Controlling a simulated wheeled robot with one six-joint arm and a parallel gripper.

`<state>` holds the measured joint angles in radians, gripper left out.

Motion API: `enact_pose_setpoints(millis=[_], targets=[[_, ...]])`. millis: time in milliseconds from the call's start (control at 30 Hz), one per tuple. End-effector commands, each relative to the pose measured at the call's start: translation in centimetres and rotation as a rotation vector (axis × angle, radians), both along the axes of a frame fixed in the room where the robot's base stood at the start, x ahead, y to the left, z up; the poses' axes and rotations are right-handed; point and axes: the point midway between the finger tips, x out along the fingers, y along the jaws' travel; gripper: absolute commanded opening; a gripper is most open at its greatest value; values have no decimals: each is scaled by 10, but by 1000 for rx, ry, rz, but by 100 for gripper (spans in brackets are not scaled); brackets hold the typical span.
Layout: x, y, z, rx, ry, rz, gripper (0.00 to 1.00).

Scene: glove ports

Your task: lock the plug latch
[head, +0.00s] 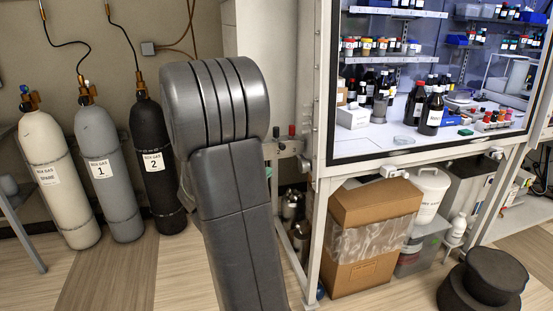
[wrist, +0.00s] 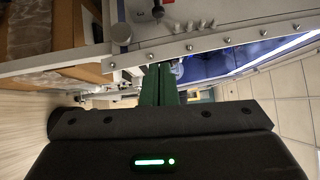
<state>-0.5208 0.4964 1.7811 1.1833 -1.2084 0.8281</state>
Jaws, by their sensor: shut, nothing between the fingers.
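My gripper (wrist: 159,70) shows in the wrist view as two dark green fingers, close together and empty. Their tips are at the edge of a pale metal frame (wrist: 210,43) lined with bolts. I cannot tell which part, if any, is the plug latch. In the head view my gripper is hidden behind my grey arm.
The glove box (head: 322,90) stands right of my arm, with bottles inside. Below it are a cardboard box (head: 352,275) and a white container (head: 430,195). Gas cylinders (head: 108,170) stand at left. A dark round stool (head: 485,280) is at lower right.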

Motion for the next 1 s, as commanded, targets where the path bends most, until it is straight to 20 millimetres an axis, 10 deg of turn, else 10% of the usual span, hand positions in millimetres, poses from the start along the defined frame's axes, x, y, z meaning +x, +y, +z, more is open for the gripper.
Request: enact_pose_setpoints(millis=[533, 1000], targets=[[86, -52, 6, -2, 1, -4, 0], [123, -39, 6, -1, 0, 1, 0]])
